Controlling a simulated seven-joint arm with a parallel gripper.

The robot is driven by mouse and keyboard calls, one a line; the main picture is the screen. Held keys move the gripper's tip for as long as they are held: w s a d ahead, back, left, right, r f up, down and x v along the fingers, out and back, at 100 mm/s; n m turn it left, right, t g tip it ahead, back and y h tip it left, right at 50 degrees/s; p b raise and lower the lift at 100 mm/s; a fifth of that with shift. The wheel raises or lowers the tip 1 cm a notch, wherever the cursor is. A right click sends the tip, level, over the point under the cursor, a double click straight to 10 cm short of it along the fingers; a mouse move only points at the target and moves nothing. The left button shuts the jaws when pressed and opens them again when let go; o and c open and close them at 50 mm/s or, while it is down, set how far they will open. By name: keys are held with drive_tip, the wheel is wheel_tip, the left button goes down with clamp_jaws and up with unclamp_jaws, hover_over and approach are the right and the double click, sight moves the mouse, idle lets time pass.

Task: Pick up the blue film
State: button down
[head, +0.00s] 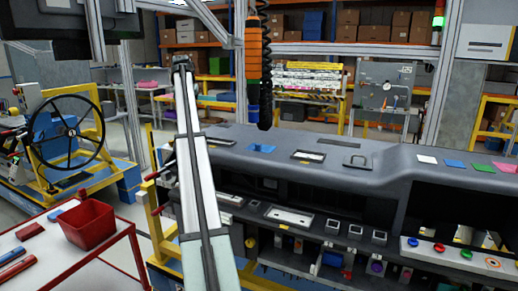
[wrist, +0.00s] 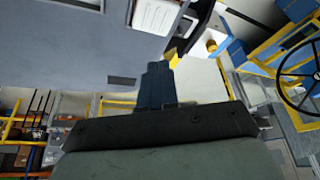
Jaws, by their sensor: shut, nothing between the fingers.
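A flat blue film (head: 454,164) lies on the grey dashboard's top at the right in the head view, between a white sheet (head: 427,159) and a green sheet (head: 480,166). Another flat blue piece (head: 261,148) lies on the dashboard top further left. In the wrist view, my gripper (wrist: 158,66) shows as dark blue fingers held together, with nothing between them. It is away from any film in that view. My fingertips cannot be made out in the head view.
The long grey dashboard (head: 390,165) has recessed panels and a row of switches below. A pink sheet (head: 503,168) lies beside the green one. A coiled cable and orange tool (head: 254,60) hang above the dashboard. A red bin (head: 87,224) stands on the table at left.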

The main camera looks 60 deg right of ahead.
drive_tip(key=c, duration=1.8)
unclamp_jaws()
drive_tip(key=o, duration=0.9)
